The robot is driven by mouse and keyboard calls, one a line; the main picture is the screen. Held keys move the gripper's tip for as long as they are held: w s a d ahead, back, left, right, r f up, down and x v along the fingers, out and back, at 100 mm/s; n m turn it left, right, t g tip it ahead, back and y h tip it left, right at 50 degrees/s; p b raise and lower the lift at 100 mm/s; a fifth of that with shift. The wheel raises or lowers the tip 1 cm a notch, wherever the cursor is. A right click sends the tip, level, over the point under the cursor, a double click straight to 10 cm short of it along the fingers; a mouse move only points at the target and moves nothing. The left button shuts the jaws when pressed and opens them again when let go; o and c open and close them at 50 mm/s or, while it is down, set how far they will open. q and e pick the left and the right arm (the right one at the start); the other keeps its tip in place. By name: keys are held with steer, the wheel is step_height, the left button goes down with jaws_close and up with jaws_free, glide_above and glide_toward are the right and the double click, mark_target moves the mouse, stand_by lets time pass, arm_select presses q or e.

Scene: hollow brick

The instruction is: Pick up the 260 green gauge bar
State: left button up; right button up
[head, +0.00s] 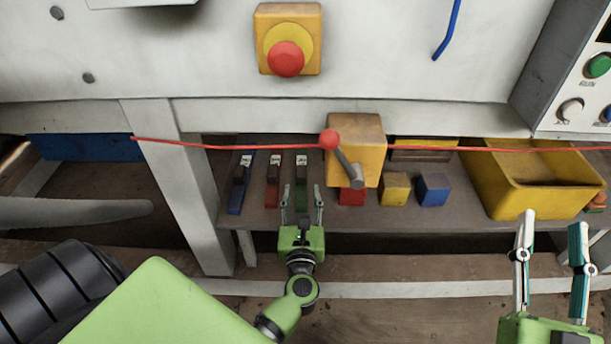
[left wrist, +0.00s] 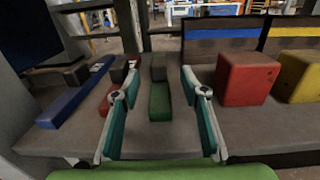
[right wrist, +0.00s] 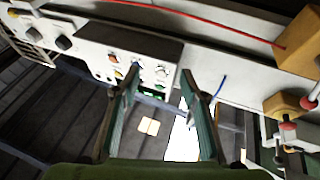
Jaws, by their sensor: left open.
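The green gauge bar (head: 301,203) lies lengthwise on the low shelf, right of a red bar (head: 272,194) and a blue bar (head: 236,198). It has a dark raised block and a small white label too small to read. My left gripper (head: 303,191) is open, with one finger on each side of the green bar in the head view. My right gripper (head: 551,220) is open and empty at the right, away from the shelf.
Red (head: 351,197), yellow (head: 395,188) and blue (head: 433,189) blocks stand right of the bars. A yellow bin (head: 517,202) stands further right. A red cord (head: 230,148) crosses above the shelf, with a red-knobbed lever (head: 344,160) on a yellow box (head: 365,135).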

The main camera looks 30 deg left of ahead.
mark_target(301, 177)
arm_select(q)
steer(key=x, duration=0.4)
steer(key=shift+w+a, duration=0.1)
steer(key=shift+w, duration=0.05)
steer(key=shift+f+b+x, duration=0.2)
steer(key=shift+b+x, duration=0.4)
steer(key=shift+x, duration=1.95)
jaws_close()
arm_select(e)
steer(key=s+r+t+y, duration=0.1)
steer(key=s+r+t, duration=0.2)
steer(key=r, duration=0.2)
steer(key=shift+s+r, duration=0.15)
